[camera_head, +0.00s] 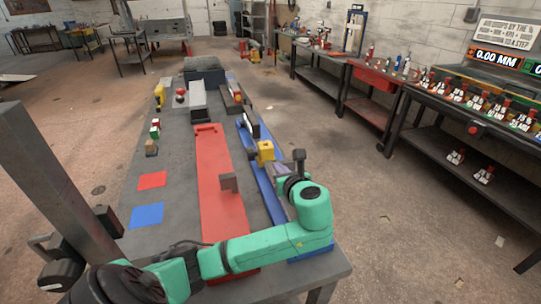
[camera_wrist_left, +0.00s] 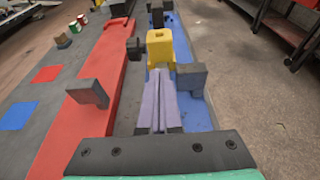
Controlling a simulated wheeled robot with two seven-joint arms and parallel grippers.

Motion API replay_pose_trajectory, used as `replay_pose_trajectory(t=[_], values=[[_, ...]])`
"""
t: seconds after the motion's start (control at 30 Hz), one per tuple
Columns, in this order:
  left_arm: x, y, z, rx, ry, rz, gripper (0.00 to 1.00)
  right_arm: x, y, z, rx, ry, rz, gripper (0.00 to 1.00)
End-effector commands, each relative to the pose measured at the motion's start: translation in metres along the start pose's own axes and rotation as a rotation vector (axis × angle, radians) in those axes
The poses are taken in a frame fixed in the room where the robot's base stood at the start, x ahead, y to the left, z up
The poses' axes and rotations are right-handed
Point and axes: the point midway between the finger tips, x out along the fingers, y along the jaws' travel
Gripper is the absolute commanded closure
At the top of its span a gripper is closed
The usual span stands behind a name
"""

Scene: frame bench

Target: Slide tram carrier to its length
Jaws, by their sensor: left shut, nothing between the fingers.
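A yellow block (camera_head: 264,152), likely the tram carrier, sits on a long blue rail (camera_head: 246,140). In the left wrist view the yellow block (camera_wrist_left: 160,46) stands straight ahead of my fingertips, with a hole in its top. My left gripper (camera_head: 269,166) is shut and empty. Its two lavender fingers lie together in the left wrist view (camera_wrist_left: 158,74), with their tips close to the near face of the yellow block. I cannot tell whether they touch it. A dark grey block (camera_wrist_left: 191,78) stands just right of the fingers. My right gripper is not in view.
A red rail (camera_head: 212,160) with a grey upright block (camera_head: 229,182) runs left of the blue one. Red (camera_head: 152,180) and blue (camera_head: 147,215) squares mark the bench. A display (camera_head: 491,57) reads 0.00 MM. Small blocks stand along the bench's left side.

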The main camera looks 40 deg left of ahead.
Motion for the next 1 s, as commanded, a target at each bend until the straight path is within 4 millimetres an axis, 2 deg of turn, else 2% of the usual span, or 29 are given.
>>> replay_pose_trajectory(t=[0.2, 0.33, 0.5, 0.8, 1.0], values=[[0.047, 0.001, 0.004, -0.002, 0.0, 0.003, 1.0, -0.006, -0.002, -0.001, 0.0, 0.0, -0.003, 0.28], [0.067, 0.0, 0.01, -0.001, 0.002, 0.0, 1.0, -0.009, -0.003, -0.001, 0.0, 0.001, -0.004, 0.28], [0.077, 0.0, 0.012, -0.002, 0.003, -0.001, 1.0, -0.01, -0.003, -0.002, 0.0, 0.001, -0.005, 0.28], [0.079, 0.0, 0.013, -0.002, 0.003, -0.002, 1.0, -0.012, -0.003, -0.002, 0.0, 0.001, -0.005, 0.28], [0.101, 0.0, 0.022, -0.002, 0.002, 0.001, 1.0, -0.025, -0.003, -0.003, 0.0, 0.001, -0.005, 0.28]])
